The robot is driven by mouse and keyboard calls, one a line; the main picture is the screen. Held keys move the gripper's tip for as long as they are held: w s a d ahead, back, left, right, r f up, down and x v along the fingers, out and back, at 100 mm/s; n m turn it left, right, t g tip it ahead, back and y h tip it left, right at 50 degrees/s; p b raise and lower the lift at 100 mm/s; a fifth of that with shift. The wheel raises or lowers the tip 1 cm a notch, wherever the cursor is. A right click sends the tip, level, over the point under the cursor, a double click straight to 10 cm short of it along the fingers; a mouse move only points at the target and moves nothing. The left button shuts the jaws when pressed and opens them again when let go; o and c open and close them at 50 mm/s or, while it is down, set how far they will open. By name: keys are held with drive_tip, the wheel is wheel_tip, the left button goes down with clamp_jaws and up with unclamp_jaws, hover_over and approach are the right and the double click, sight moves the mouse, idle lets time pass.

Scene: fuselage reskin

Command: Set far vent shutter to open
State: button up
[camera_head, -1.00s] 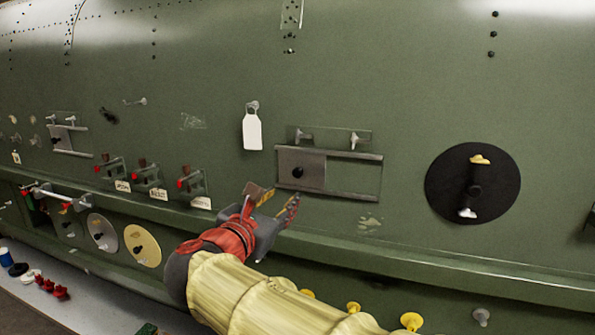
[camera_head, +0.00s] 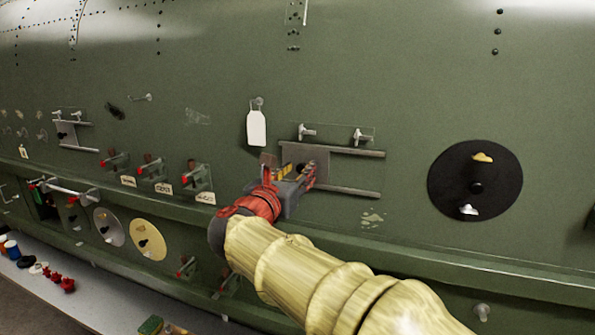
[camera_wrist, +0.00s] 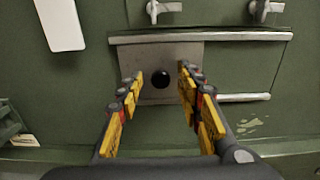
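A vent shutter with a grey sliding plate (camera_head: 319,156) and a black knob is mounted on the green fuselage wall, right of centre in the head view. The plate (camera_wrist: 187,52) sits at the left end of its two rails, with bare green panel to its right. My gripper (camera_head: 292,172) is in front of the plate. In the wrist view my gripper (camera_wrist: 161,80) is open, its fingers left and right of the black knob (camera_wrist: 161,80). Neither finger visibly touches the knob; the depth gap is unclear. A second, similar shutter (camera_head: 66,131) is at the far left.
Two light latches (camera_head: 308,131) stick out above the upper rail (camera_head: 350,152). A white tag (camera_head: 256,128) hangs left of the shutter. A black disc (camera_head: 475,181) is to the right. Red-tipped toggles (camera_head: 196,176) are to the left. A ledge (camera_head: 400,246) runs below.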

drive_tip(key=c, duration=0.3)
clamp_jaws()
idle(0.6)
